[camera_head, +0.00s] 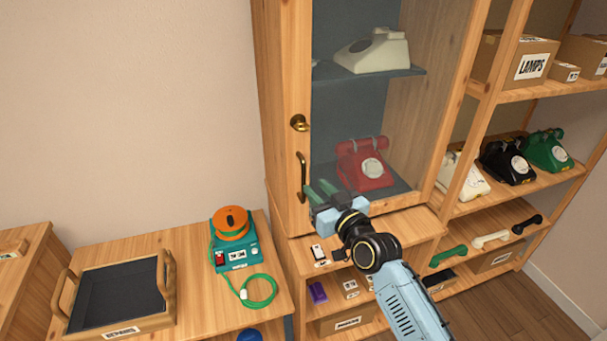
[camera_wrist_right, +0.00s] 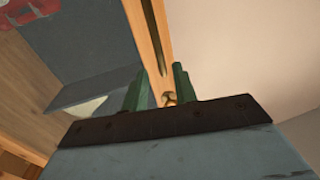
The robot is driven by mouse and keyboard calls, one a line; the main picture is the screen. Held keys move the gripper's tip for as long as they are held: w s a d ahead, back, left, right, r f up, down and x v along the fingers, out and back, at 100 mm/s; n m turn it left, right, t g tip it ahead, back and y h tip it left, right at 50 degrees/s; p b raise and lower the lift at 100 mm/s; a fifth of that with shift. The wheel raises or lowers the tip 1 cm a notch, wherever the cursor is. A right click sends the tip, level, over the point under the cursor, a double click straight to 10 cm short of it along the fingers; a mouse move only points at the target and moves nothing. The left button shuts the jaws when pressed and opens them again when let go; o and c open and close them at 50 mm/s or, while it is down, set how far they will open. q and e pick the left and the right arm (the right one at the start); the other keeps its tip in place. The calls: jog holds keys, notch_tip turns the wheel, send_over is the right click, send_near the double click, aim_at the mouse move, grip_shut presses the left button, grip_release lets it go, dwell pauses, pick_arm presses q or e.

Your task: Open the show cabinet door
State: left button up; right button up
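The show cabinet door (camera_head: 297,70) is a wooden frame with a glass pane and looks closed. A dark brass bar handle (camera_head: 301,177) sits upright on its left stile, below a round brass knob (camera_head: 299,123). My right gripper (camera_head: 320,192) is just right of the handle's lower end, in front of the glass. In the right wrist view its green fingers (camera_wrist_right: 160,88) are apart, with the door stile (camera_wrist_right: 150,30) seen beyond and between them. A small brass piece shows between the fingers; contact cannot be told. My left gripper is not in view.
Behind the glass are a red phone (camera_head: 366,165) and a cream phone (camera_head: 373,50). Open shelves (camera_head: 535,190) with phones and boxes stand right. A lower bench (camera_head: 190,255) at left holds a tray (camera_head: 120,295) and a teal device (camera_head: 235,245).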

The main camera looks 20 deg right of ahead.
aim_at(305, 176)
jog(key=x, duration=0.7)
jog(key=shift+w, duration=0.1)
grip_shut()
